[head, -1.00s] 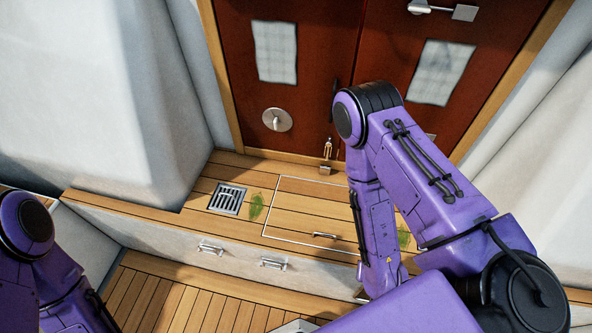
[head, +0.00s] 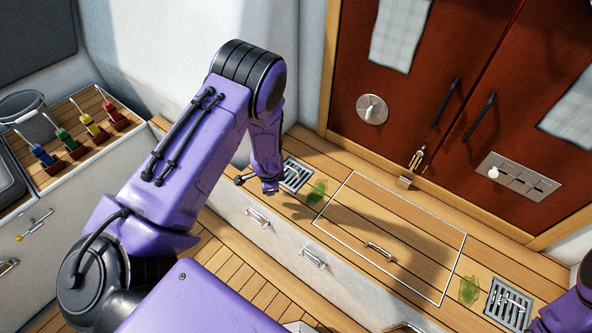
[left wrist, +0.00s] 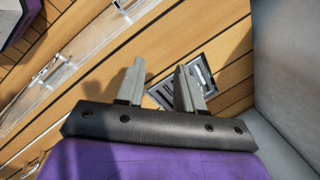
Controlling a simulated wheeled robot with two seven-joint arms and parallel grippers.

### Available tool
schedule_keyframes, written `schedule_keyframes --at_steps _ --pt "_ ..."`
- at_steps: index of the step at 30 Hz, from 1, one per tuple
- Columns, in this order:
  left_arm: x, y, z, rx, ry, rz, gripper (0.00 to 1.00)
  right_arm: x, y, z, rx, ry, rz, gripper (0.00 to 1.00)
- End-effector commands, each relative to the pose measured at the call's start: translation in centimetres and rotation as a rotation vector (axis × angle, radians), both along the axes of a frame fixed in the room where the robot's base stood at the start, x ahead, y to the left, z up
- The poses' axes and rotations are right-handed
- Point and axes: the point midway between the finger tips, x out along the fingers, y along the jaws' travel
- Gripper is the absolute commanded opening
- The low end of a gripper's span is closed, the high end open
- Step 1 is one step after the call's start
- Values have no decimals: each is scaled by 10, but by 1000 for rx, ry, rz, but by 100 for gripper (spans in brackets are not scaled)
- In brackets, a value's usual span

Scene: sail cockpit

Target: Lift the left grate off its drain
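The left grate (head: 297,175) is a grey slotted metal square lying flat at the left end of the wooden step. My left gripper (head: 271,187) points down just left of and in front of the grate. In the left wrist view its two fingers (left wrist: 160,70) are apart with nothing held between them. The grate (left wrist: 203,76) shows there behind and right of the right finger, which partly covers it. I cannot tell whether the fingers touch it. My right gripper is out of view; only part of the right arm shows at the right edge.
A green leaf-like scrap (head: 317,191) lies right of the left grate. A white-outlined hatch (head: 390,235) fills the step's middle. A second grate (head: 508,304) and green scrap (head: 469,290) are at the right. Red doors (head: 420,90) stand behind; coloured levers (head: 92,125) stand at the left.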

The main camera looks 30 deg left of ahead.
Motion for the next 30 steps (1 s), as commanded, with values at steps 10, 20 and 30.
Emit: schedule_keyframes --at_steps 10,20,30 --pt "117 5 51 -39 45 -817 37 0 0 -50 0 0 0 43" --pt "126 4 4 -39 48 -826 37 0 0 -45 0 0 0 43" --pt "131 3 -44 -39 47 -826 37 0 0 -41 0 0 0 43"
